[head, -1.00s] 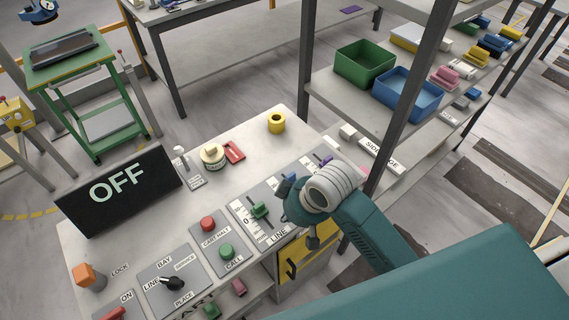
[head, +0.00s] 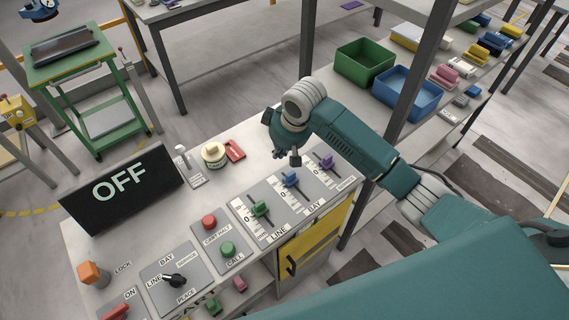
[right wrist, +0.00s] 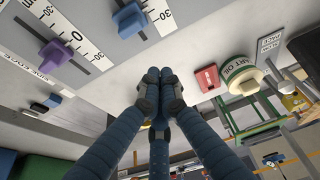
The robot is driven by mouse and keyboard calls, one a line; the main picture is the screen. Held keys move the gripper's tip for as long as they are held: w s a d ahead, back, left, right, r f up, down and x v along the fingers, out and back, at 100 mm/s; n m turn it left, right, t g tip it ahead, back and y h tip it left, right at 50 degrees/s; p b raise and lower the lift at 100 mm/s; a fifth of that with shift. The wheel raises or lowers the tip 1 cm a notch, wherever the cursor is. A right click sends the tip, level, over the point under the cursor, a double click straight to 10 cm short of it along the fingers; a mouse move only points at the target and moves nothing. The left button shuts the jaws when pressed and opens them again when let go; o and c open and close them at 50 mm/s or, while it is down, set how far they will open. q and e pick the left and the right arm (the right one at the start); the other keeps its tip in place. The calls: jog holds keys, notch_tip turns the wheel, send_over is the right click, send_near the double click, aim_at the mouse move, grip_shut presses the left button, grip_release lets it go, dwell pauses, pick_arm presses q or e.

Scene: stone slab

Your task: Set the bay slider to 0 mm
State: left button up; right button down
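The bay slider has a blue knob (head: 290,179) on the middle plate of the gauge panel, above the BAY label (head: 316,206). The knob sits off the 0 mark toward the far end of its slot. The blue knob also shows at the top of the right wrist view (right wrist: 129,19), near a 30 mark. My right gripper (head: 281,148) hangs just beyond the far edge of the panel, above the bench and apart from the knob. In the right wrist view its fingertips (right wrist: 152,76) are together with nothing between them. My left gripper is out of view.
A green knob (head: 260,208) and a purple knob (head: 327,161) flank the blue one. A red block (head: 235,150) and a cream round tin (head: 213,154) lie left of my gripper. A shelf post (head: 408,95) rises to the right.

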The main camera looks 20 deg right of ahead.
aim_at(291, 177)
jog(key=p+x, duration=0.1)
jog(key=x, duration=0.4)
jog(key=s+p, duration=0.1)
jog(key=s+d+p, duration=0.1)
jog(key=s, duration=0.1)
jog(key=shift+r, duration=0.2)
jog(key=shift+s+d+p, duration=0.25)
jog(key=shift+s+p, duration=0.15)
jog(key=shift+f, duration=0.15)
jog(key=shift+w+a, duration=0.1)
